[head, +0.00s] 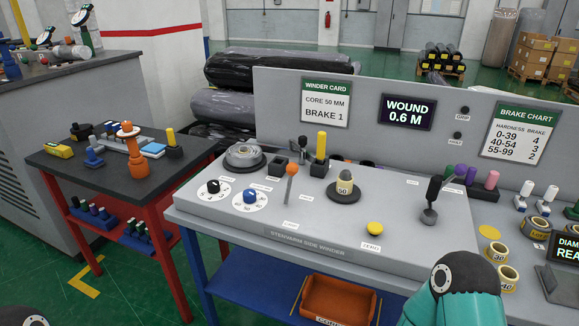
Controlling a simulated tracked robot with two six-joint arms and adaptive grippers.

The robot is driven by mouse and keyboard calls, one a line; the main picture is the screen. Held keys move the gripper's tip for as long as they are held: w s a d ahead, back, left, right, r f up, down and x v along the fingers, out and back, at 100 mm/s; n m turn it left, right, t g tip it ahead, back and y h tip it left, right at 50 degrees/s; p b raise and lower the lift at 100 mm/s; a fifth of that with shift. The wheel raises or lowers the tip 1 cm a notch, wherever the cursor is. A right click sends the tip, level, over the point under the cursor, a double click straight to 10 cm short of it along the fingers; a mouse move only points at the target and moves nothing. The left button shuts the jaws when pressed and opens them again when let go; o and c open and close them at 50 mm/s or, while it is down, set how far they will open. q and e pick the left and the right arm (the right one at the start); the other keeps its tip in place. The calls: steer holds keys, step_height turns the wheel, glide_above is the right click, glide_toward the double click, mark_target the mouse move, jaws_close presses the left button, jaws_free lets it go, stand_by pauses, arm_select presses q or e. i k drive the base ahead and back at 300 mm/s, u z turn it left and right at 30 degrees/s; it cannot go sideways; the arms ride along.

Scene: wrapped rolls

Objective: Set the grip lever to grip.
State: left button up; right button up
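The grey side winder console (225,206) carries several controls, and its small labels are too blurred to read surely. An orange-knobbed lever (290,183) stands nearly upright at the front left of the panel. A lever with a black handle (432,194) stands at the right, leaning slightly. I cannot tell by label which one is the grip lever. A small lamp (465,109) on the back panel, apparently labelled GRIP, looks dark. Neither gripper shows; only a teal link of my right arm at the bottom right and a dark arm part at the bottom left are in view.
Two dials (249,198), a yellow button (375,229) and a spindle marked 50 (344,187) sit on the console. The display (407,112) reads WOUND 0.6 M. A dark side table (95,172) stands left, and an orange bin (338,300) lies below.

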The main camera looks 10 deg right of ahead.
mark_target(292, 168)
steer(key=k, duration=1.1)
steer(key=z, duration=0.3)
steer(key=i, duration=0.45)
steer(key=z, duration=0.45)
steer(key=i, duration=1.05)
steer(key=u, duration=0.7)
